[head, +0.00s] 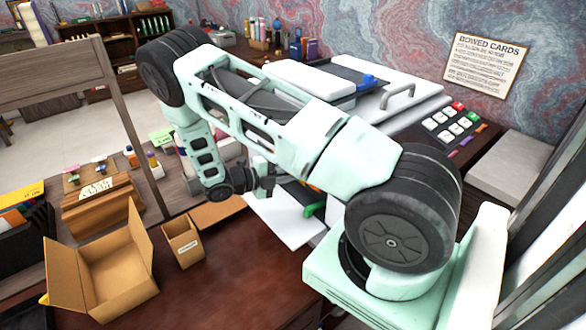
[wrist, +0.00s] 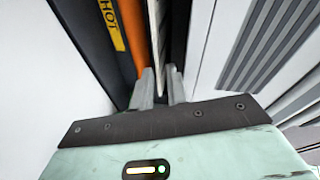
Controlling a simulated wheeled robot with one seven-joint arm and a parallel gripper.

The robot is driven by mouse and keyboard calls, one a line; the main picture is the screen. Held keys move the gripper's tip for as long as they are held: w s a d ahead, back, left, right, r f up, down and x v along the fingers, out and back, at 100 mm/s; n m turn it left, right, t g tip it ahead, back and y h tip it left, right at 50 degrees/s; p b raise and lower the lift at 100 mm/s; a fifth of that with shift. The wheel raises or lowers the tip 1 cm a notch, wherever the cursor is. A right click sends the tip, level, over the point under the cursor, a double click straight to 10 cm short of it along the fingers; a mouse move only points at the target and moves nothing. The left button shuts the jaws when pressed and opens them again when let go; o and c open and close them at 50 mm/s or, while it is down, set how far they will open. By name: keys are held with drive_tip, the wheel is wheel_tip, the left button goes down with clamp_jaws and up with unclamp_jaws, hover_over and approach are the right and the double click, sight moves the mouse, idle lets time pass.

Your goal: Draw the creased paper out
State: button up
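In the wrist view, a thin whitish edge (wrist: 160,45), which may be the creased paper, stands in a dark slot. My gripper (wrist: 161,88) has its two fingers on either side of this edge, with a gap between them; firm contact does not show. Creases cannot be made out. In the head view, my gripper is small and dark, low beside a white machine (head: 400,80), and largely hidden by my arm. The paper cannot be told there. A white open panel (head: 285,222) and a green lever (head: 313,209) show below my arm.
An orange strip (wrist: 122,60) and a grey ribbed wall (wrist: 265,45) flank the slot. An open cardboard box (head: 105,265) and a small carton (head: 183,242) stand on the desk at left. A button panel (head: 455,122) is at right.

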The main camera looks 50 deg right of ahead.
drive_tip(key=shift+x, duration=0.85)
clamp_jaws()
drive_tip(key=w+a, duration=0.3)
drive_tip(key=a, duration=1.1)
drive_tip(key=shift+w+a, duration=0.25)
drive_tip(key=shift+a, duration=0.05)
drive_tip(key=shift+r, duration=0.1)
